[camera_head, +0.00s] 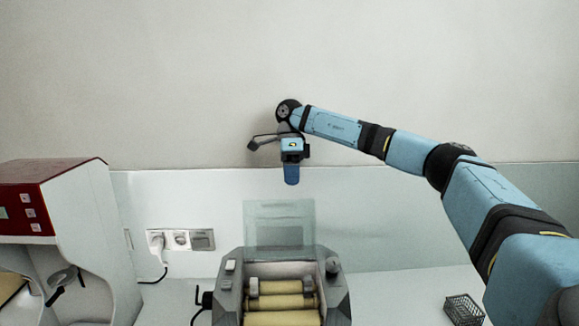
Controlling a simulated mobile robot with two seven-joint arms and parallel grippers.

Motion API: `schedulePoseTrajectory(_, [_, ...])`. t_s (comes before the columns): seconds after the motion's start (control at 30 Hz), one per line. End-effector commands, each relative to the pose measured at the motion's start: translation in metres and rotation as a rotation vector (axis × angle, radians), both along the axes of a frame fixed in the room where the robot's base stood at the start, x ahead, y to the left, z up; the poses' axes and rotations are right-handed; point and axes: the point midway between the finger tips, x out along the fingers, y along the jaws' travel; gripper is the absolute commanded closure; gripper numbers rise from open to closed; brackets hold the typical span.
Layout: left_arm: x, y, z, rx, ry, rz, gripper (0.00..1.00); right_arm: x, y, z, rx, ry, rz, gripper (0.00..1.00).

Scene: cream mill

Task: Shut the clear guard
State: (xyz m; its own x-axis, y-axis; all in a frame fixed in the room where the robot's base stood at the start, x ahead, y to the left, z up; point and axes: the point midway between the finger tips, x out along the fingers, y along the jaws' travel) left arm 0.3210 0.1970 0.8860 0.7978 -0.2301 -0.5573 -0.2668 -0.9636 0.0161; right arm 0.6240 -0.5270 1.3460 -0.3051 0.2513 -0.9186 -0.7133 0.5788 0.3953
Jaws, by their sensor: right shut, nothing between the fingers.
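The clear guard (279,223) is a see-through panel standing upright at the back of the grey mill (339,294). It is raised, and the mill's pale rollers (283,303) show uncovered in front of it. My right gripper (291,180) is shut and empty, pointing down above the guard's top edge, with a gap between them in the picture. How far it is from the guard in depth is hard to tell. My left gripper is out of view.
A red and white machine (86,215) stands at the left. Wall sockets (181,240) with a plugged cable are behind the counter. A small black wire basket (463,310) sits at the lower right. The counter (390,292) right of the mill is mostly clear.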

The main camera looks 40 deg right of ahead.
Motion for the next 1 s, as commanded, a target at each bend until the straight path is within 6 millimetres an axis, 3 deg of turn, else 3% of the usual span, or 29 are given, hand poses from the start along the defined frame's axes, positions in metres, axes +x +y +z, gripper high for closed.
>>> schedulePoseTrajectory(0.33, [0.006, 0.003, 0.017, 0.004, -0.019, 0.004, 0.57, -0.013, 0.011, -0.039, 0.000, 0.000, -0.001, 1.00])
schedulePoseTrajectory(0.77, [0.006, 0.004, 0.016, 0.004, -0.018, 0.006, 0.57, -0.014, 0.012, -0.042, -0.001, -0.002, 0.000, 1.00])
schedulePoseTrajectory(1.0, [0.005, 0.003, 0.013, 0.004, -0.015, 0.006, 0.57, -0.005, 0.015, -0.040, -0.037, -0.045, 0.001, 1.00])
